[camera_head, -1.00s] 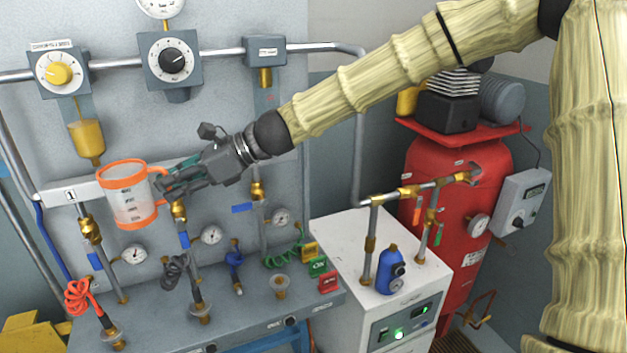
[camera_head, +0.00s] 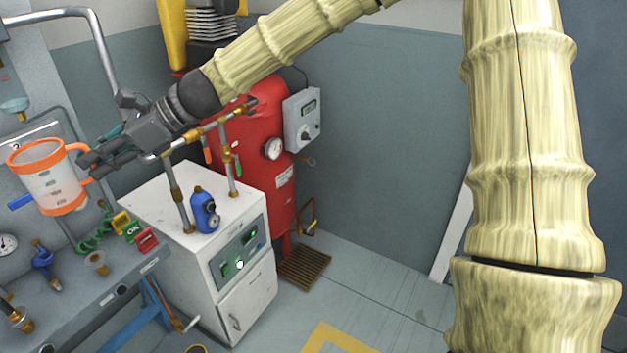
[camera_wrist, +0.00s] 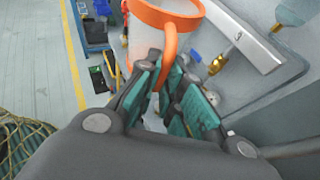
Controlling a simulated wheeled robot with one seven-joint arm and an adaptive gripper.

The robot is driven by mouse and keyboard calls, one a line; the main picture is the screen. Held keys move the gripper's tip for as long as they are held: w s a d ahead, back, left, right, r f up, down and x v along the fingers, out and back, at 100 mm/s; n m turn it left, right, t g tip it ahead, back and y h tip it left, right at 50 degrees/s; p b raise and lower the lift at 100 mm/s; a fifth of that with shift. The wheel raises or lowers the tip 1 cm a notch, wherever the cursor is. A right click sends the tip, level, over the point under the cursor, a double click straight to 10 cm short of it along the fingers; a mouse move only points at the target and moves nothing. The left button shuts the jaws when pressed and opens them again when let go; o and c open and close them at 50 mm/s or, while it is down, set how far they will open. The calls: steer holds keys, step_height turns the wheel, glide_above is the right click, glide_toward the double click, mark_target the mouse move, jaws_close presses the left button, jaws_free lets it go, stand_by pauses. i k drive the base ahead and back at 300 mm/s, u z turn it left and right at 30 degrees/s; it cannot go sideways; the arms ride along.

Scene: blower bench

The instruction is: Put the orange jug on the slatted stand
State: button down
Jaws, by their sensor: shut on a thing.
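The orange jug (camera_head: 52,186) is a clear measuring jug with orange rim, base and handle. It is held roughly upright in the air over the left end of the grey bench. My gripper (camera_head: 88,162) is shut on its handle, to the right of the jug. In the wrist view the orange handle (camera_wrist: 168,50) passes between the teal-padded fingers of my gripper (camera_wrist: 172,75). The jug's inside and most of its body are out of the wrist view. A brown slatted stand (camera_head: 304,267) sits low on the floor, in front of the red tank.
A white cabinet (camera_head: 215,260) with pipes and a blue bottle (camera_head: 204,212) stands between the bench and the slatted stand. The red tank (camera_head: 262,140) with a grey control box is behind. Grey floor (camera_head: 380,290) is open to the right of the stand.

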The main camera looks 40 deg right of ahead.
mark_target(304, 259)
steer(key=z, duration=1.3)
steer(key=i, duration=1.5)
steer(key=u, duration=0.25)
